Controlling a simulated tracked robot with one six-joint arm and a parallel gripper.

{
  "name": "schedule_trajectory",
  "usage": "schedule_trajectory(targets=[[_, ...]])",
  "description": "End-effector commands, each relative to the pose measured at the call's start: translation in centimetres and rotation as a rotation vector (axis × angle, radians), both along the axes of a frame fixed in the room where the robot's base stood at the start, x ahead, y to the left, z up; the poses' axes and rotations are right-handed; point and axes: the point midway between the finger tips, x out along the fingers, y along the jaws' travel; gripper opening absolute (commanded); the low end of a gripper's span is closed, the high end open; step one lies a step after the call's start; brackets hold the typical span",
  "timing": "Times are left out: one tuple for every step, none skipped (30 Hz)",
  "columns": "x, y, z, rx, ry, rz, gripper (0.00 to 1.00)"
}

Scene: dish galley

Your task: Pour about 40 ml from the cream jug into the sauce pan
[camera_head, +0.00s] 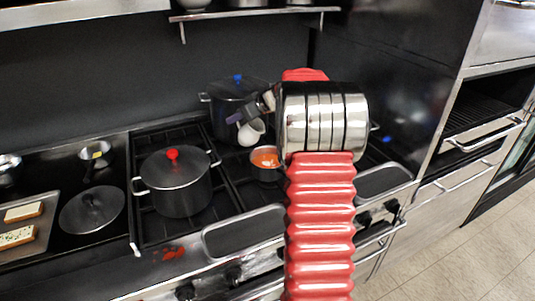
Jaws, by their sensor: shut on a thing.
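The cream jug (248,134) is a small white vessel. My gripper (240,118) is shut on it and holds it up over the stove. The jug looks tilted, and it is too small to see inside it or to tell whether anything flows from it. The sauce pan (263,175) stands on the stove just below and to the right of the jug in the picture. It holds something orange. My red arm hides the right part of the pan.
A dark pot with a blue knob (238,78) stands behind the jug. A dark lidded pot with a red knob (172,154) stands to the left. Further left are a loose lid (91,210) and a tray with bread (47,202). A shelf (250,14) hangs above.

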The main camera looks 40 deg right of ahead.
Motion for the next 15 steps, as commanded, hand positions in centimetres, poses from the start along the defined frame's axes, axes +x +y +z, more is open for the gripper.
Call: schedule_trajectory(targets=[[0.2,0.1,-0.1,-0.003,0.013,0.001,0.00],[0.3,0.1,-0.2,-0.006,0.021,0.002,0.00],[0.5,0.1,-0.3,-0.007,0.031,0.001,0.00],[0.6,0.1,-0.4,-0.011,0.039,0.002,0.00],[0.6,0.2,-0.5,-0.012,0.047,0.001,0.00],[0.8,0.2,-0.7,-0.016,0.059,0.002,0.00],[0.9,0.2,-0.8,-0.017,0.067,0.000,0.00],[1.0,0.2,-0.7,-0.019,0.075,0.002,0.00],[1.1,0.3,-0.8,-0.020,0.085,0.002,0.00],[1.1,0.3,-0.8,-0.023,0.093,0.003,0.00],[1.2,0.3,-0.8,-0.024,0.100,0.002,0.00],[1.3,0.3,-0.8,-0.027,0.111,0.002,0.00],[1.4,0.3,-0.8,-0.028,0.118,0.001,0.00],[1.4,0.3,-0.8,-0.032,0.126,0.001,0.00],[1.6,0.3,-0.8,-0.033,0.135,0.000,0.00]])
